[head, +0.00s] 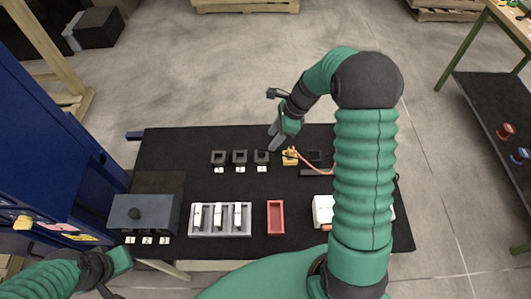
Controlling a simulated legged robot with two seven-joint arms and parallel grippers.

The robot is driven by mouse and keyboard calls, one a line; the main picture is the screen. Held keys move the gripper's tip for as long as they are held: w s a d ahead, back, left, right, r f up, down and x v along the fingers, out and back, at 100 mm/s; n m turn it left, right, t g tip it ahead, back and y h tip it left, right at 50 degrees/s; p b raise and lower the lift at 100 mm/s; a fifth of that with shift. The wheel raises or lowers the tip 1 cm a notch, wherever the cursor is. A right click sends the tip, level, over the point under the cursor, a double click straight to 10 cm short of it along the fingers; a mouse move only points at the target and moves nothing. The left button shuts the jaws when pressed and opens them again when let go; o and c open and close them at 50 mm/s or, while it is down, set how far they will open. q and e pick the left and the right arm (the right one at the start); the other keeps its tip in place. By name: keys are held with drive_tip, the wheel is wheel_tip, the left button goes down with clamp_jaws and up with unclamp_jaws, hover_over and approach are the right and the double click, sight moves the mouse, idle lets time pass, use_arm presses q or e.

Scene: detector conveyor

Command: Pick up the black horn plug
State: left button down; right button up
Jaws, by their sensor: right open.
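Three small dark square pieces stand in a row on the black table top (165,150), a left one (218,157), a middle one (240,156) and a right one (262,156), each with a white number label in front. I cannot tell which dark piece is the black horn plug. My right gripper (271,142) is open, its grey fingers pointing down just above and behind the right piece. I cannot tell whether it touches anything. My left gripper (108,288) is at the lower left, partly out of frame, far from the row.
A yellow part (290,157) with a red cable lies right of the row. In front are a grey tray (220,234) with white pieces, a red tray (275,204) and a grey box (145,212) with a black knob. My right arm hides the table's right part.

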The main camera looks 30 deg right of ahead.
sight(262, 149)
drive_tip(key=a+f, duration=0.2)
drive_tip(key=a, duration=0.1)
drive_tip(key=w+a+f, duration=0.1)
drive_tip(key=a, duration=0.1)
drive_tip(key=shift+f, duration=0.25)
drive_tip(key=shift+w+f, duration=0.2)
drive_tip(key=shift+f, duration=1)
drive_tip(key=shift+w+d+f, duration=0.1)
drive_tip(key=shift+d+f, duration=0.25)
drive_tip(key=shift+d, duration=0.5)
drive_tip(key=shift+c, duration=1.8)
drive_tip(key=shift+a+r, duration=0.15)
drive_tip(key=shift+a, duration=0.45)
clamp_jaws()
use_arm(q)
drive_tip(key=shift+a+f, duration=0.15)
drive_tip(key=shift+a, duration=0.85)
use_arm(e)
drive_tip(key=shift+d, duration=0.3)
